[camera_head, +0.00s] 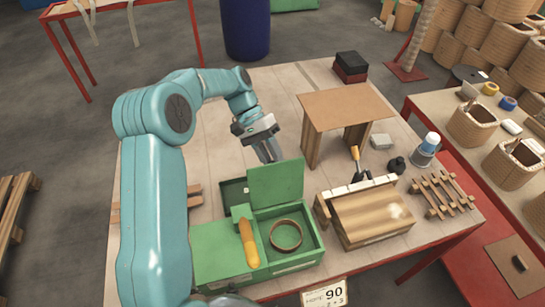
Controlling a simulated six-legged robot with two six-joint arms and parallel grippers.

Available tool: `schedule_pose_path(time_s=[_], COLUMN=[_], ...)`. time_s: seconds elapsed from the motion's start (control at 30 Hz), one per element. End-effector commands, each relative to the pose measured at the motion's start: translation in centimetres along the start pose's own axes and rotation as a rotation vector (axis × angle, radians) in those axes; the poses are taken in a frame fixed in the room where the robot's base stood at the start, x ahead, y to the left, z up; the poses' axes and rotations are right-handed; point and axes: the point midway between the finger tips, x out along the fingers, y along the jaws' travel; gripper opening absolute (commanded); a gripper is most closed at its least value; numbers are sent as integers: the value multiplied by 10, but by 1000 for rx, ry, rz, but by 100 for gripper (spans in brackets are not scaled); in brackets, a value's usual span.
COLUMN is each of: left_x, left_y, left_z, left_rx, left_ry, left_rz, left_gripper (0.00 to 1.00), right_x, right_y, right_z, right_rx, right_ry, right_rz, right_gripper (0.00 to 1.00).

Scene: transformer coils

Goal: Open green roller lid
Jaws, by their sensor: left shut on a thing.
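The green box (297,262) stands near the front of the table. Its green lid (277,186) stands raised, nearly upright, at the back of the right compartment, which is open. A brown ring (286,235) lies inside that compartment. My left gripper (270,158) is at the top edge of the lid, pointing down, with its fingers shut on it; the exact contact is small in the picture. A yellow-orange handled tool (248,243) lies on the left part of the box. My right gripper is not in view.
A wooden block in a clamp-like frame (372,216) sits right of the box. A small wooden stand (345,106) is behind it. A slatted wooden rack (442,194) and a white-blue bottle (430,145) are at the right. The table's back left is mostly clear.

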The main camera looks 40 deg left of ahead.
Motion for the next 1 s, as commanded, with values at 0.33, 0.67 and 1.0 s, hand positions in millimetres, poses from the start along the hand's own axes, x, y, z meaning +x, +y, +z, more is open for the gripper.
schedule_pose_path(time_s=[0.33, 0.67, 1.0], left_x=[7, 6, 3], left_y=[-9, -6, -5], left_z=[2, 1, 1], left_rx=[-7, -5, -3], left_ry=[-20, -17, -13], left_rz=[-16, -14, -13], left_gripper=[54, 54, 54], right_x=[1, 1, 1], right_y=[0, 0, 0], right_z=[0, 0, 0], right_rx=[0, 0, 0], right_ry=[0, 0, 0], right_rz=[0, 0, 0], right_gripper=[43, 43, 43])
